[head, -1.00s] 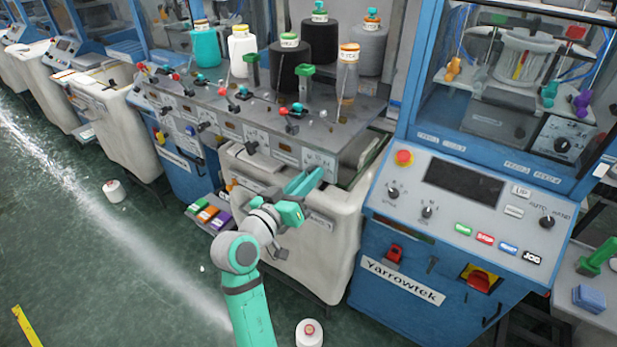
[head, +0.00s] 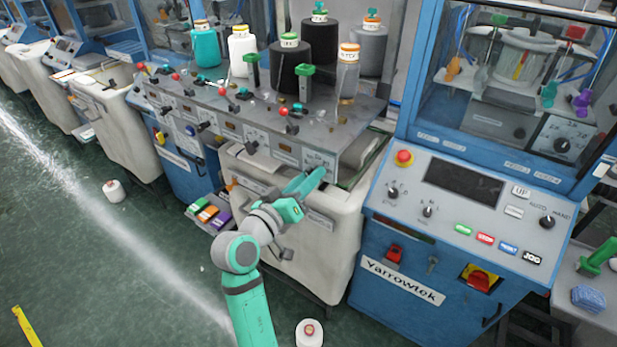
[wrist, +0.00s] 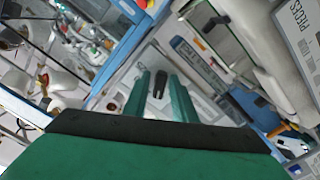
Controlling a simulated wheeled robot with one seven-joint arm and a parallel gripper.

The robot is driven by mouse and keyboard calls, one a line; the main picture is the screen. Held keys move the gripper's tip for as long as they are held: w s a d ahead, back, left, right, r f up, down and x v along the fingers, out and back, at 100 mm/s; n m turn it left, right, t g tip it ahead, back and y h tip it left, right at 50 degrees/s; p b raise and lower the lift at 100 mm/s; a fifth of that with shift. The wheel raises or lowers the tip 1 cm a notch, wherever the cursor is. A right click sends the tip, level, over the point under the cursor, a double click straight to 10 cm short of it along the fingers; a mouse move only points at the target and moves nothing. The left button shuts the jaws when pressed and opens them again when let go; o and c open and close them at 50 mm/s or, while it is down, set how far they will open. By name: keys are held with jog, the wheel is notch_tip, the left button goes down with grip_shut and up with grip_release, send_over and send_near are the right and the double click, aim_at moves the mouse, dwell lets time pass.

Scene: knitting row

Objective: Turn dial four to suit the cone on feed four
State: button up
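My gripper (head: 318,178) is at the front edge of the grey feed table, by its right-hand end. In the wrist view its two green fingers (wrist: 160,92) are apart, with a black pointer knob (wrist: 158,84) between and just ahead of them. Gaps show on both sides of the knob, and it sits on a pale plate. In the head view this knob is hidden by my gripper, below the rightmost label plate (head: 318,159). A grey cone with an orange-and-white top (head: 347,78) stands at the table's right front; its label is too small to read.
Other cones stand on the table: teal (head: 207,47), white (head: 242,54) and black (head: 288,70). Another black knob (head: 251,147) is left of my gripper. A blue control console (head: 470,205) stands close on the right. A white bin (head: 325,250) is below the table.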

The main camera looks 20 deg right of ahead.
jog(key=o, duration=0.3)
jog(key=shift+a, duration=0.1)
jog(key=v, duration=1)
jog(key=shift+s+a, duration=0.2)
jog(key=shift+s, duration=0.1)
jog(key=shift+c, duration=0.5)
